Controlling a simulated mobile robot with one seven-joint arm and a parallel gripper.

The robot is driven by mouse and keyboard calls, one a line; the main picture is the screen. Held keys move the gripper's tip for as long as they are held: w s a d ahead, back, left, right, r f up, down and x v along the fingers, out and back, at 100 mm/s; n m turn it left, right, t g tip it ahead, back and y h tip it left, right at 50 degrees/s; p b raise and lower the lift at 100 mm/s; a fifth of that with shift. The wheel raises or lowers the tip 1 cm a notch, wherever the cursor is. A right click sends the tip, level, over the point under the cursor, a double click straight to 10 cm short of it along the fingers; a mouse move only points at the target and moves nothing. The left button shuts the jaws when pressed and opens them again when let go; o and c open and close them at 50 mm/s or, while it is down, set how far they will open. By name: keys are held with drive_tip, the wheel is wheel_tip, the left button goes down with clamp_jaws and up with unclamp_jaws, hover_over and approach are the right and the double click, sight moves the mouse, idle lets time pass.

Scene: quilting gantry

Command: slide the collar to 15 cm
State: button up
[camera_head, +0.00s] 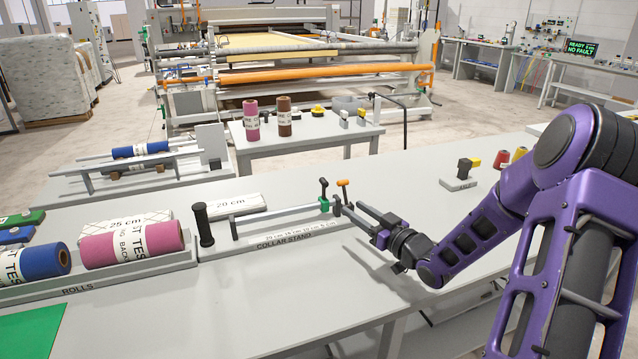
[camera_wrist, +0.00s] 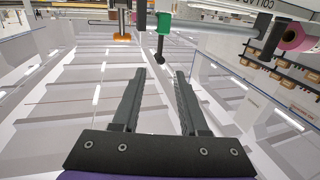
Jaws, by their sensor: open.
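The collar stand (camera_head: 285,240) lies on the table, with a grey horizontal rod (camera_head: 270,214) and a black upright handle (camera_head: 203,225) at its left end. The green collar (camera_head: 324,203) sits near the rod's right end, with a black-knobbed lever (camera_head: 323,182) standing on it. An orange-tipped lever (camera_head: 343,183) stands just to its right. My gripper (camera_head: 348,207) is open and empty at that end. In the wrist view the green collar (camera_wrist: 176,25) and its black knob (camera_wrist: 160,59) show just beyond my fingertips (camera_wrist: 159,72), between them; I cannot tell whether they touch.
A "20 cm" card (camera_head: 231,205) lies behind the stand. A rolls tray (camera_head: 100,277) with blue and pink rolls stands to the left. A small device with a yellow part (camera_head: 462,175) stands at right. The table front (camera_head: 270,310) is clear.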

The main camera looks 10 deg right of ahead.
sight(323, 187)
drive_tip(key=x, duration=1.6)
drive_tip(key=shift+w+a, duration=0.1)
drive_tip(key=shift+w, duration=0.3)
clamp_jaws()
idle(0.5)
